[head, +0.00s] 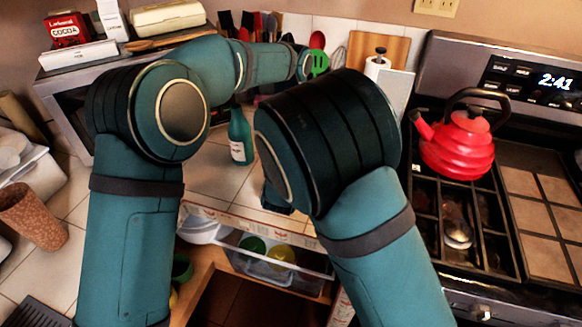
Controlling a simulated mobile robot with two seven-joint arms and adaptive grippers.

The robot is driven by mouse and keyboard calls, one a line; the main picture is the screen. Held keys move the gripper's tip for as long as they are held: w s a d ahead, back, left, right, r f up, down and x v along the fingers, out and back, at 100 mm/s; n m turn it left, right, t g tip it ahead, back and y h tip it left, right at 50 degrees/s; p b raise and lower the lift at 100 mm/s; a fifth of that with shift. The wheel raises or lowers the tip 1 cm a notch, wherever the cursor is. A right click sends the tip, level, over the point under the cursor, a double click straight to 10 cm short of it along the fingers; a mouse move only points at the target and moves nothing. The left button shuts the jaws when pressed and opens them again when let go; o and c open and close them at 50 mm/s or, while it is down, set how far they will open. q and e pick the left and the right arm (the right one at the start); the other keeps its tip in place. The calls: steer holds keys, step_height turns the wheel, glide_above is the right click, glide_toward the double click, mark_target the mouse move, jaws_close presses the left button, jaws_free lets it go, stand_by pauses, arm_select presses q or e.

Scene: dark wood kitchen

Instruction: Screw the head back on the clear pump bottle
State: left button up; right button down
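I cannot make out the clear pump bottle or its pump head in the head view. A dark green bottle with a pale label (240,140) stands upright on the tiled counter, between my two arms. My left arm reaches across the back of the counter towards the utensils, and its gripper does not show. My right arm rises from the bottom and bends away from me; its bulky elbow hides its gripper and the counter behind it.
A red kettle (457,145) sits on the stove at right. An open drawer (270,285) holding a clear bin with green and yellow items is below the counter. A brown cup (33,215) is at left. Utensils, including a green slotted spoon (318,63), stand at the back.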

arm_select(q)
steer(key=shift+f, duration=0.1)
steer(key=shift+c, duration=0.4)
jaws_close()
steer(key=shift+m, duration=0.3)
steer(key=c, duration=0.6)
jaws_free()
steer(key=shift+s, duration=0.1)
arm_select(e)
steer(key=shift+r, duration=0.1)
arm_select(q)
steer(key=shift+o, duration=0.2)
arm_select(e)
steer(key=shift+w, duration=0.1)
arm_select(q)
step_height(320, 180, up, 12)
steer(key=shift+f, duration=0.1)
